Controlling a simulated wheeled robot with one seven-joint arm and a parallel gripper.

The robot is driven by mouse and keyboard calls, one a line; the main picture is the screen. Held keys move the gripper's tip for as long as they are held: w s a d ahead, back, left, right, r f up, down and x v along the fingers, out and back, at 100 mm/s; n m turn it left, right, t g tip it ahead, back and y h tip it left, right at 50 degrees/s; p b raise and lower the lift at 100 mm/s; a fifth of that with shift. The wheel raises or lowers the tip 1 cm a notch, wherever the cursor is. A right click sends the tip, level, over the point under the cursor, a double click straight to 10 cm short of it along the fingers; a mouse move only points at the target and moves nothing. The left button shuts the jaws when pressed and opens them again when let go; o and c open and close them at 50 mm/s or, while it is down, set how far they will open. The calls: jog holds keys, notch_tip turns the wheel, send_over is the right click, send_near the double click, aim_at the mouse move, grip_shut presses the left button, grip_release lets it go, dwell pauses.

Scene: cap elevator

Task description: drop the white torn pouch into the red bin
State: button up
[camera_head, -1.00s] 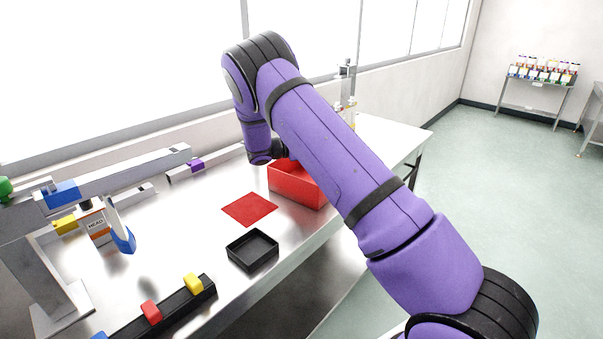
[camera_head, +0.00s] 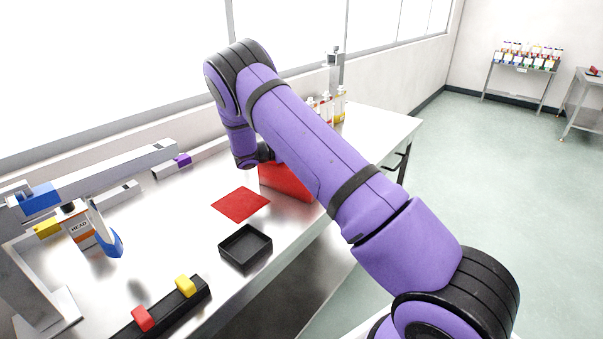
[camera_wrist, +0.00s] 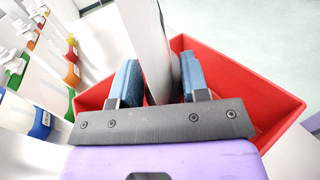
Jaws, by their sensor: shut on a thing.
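The red bin (camera_head: 288,182) stands on the metal table, partly hidden behind my arm in the head view. In the wrist view the red bin (camera_wrist: 262,82) opens out below and around my gripper. My gripper (camera_wrist: 155,82) is shut on the white pouch (camera_wrist: 150,40), which stands between the two blue-grey finger pads. The pouch hangs over the bin's left and middle part in that view. Its far end runs out of the picture, and any torn edge cannot be made out. My gripper and the pouch are hidden behind my arm in the head view.
Several bottles with coloured labels (camera_wrist: 40,122) stand close beside the bin. A red mat (camera_head: 241,204) and a black tray (camera_head: 246,246) lie on the table nearer the camera. A rail with red and yellow blocks (camera_head: 165,308) and a grey stand (camera_head: 40,290) are at left.

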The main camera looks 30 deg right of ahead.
jog(key=shift+f, duration=0.1)
jog(key=o, duration=1)
